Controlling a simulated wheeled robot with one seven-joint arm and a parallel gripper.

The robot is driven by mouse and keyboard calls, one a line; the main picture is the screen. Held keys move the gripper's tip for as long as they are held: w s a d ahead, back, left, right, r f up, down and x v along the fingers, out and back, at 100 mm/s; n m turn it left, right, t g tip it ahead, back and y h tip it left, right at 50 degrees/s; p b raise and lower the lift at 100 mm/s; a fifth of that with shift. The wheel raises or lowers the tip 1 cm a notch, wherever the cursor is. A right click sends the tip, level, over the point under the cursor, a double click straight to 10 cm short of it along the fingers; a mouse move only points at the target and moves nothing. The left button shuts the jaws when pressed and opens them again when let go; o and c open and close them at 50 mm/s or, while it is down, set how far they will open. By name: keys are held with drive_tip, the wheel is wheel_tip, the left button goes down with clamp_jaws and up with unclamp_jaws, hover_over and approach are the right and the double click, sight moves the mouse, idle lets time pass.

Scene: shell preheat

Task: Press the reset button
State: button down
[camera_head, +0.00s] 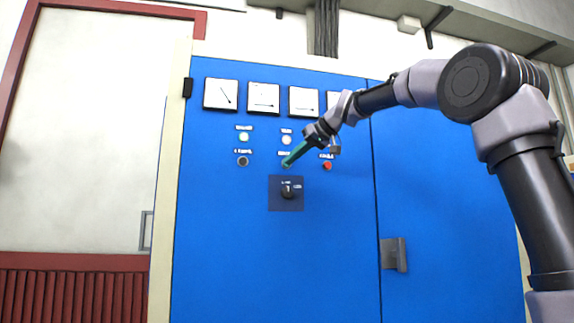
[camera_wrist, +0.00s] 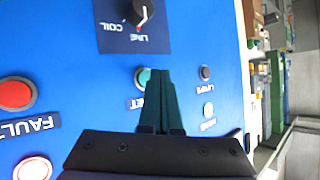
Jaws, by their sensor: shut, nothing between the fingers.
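The green reset button (camera_wrist: 142,77) sits on the blue cabinet front in the wrist view. Its label, ending in "ET", is partly hidden by my fingers. My gripper (camera_wrist: 157,74) is shut and empty, its teal fingertips overlapping the right part of the button. In the head view my gripper (camera_head: 288,163) reaches down and left to the panel, with its tip at the middle of the button row. It largely hides the button there. I cannot tell whether the tip touches the button or whether the button is pressed in.
A red fault button (camera_head: 327,166) is right of my fingertips and a dark button (camera_head: 243,161) is left. A rotary switch (camera_head: 288,190) is just below. White lamps (camera_head: 244,137) and dial meters (camera_head: 264,97) are above. A door handle (camera_head: 394,254) protrudes at lower right.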

drive_tip(key=shift+w, duration=0.1)
idle(0.4)
drive_tip(key=shift+w+a, duration=0.15)
drive_tip(key=shift+w, duration=0.15)
drive_tip(key=shift+w+a, duration=0.1)
drive_tip(key=shift+w, duration=0.3)
idle(0.6)
drive_tip(key=shift+s, duration=0.15)
drive_tip(key=shift+s+d, duration=0.25)
drive_tip(key=shift+s, duration=0.45)
drive_tip(key=shift+s+d, duration=0.25)
drive_tip(key=shift+s, duration=0.55)
drive_tip(key=shift+s+d, duration=0.2)
drive_tip(key=shift+s, duration=0.6)
drive_tip(key=shift+s+d, duration=0.25)
drive_tip(key=shift+s, duration=0.55)
